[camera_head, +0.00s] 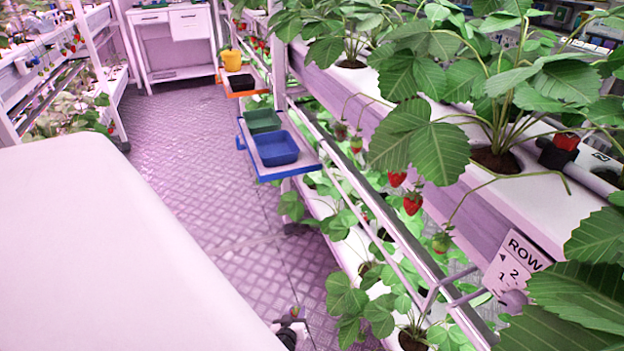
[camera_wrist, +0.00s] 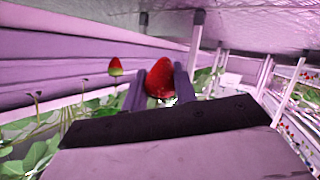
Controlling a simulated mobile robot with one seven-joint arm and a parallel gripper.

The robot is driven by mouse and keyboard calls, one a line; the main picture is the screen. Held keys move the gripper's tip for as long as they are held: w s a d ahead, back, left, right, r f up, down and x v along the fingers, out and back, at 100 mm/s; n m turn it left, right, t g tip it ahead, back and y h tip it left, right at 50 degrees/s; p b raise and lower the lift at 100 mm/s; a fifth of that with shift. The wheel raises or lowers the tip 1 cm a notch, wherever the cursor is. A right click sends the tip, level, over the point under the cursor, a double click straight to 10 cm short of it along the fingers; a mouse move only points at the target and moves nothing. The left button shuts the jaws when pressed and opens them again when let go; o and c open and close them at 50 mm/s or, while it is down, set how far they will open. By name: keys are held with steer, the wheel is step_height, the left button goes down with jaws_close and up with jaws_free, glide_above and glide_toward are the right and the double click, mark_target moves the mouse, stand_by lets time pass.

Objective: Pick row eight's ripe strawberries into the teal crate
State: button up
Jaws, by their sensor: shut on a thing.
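My gripper (camera_head: 290,326) is low at the bottom of the head view, beside the lower planting row and partly hidden by a large white surface. In the wrist view my gripper (camera_wrist: 160,88) has its two dark fingers shut on a red strawberry (camera_wrist: 159,77). Another red strawberry (camera_wrist: 115,67) hangs to its left, apart from the fingers, in front of the gutter (camera_wrist: 60,60). A dark green-teal crate (camera_head: 262,121) sits on a shelf on the rack's aisle side, well beyond the gripper; its inside looks empty.
A blue crate (camera_head: 277,149) sits nearer than the teal one. A black tray (camera_head: 240,83) and yellow pot (camera_head: 232,61) stand farther back. Red strawberries (camera_head: 412,204) hang from the upper gutter. A rack post (camera_wrist: 196,45) stands ahead. The aisle floor (camera_head: 190,150) is clear.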

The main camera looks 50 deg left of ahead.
steer(key=shift+s+a, duration=0.35)
steer(key=shift+s, duration=0.45)
steer(key=shift+s+a, duration=0.3)
steer(key=shift+s, duration=0.45)
steer(key=shift+s+a, duration=0.35)
steer(key=shift+s, duration=0.45)
steer(key=shift+s+a, duration=0.3)
steer(key=shift+s, duration=0.45)
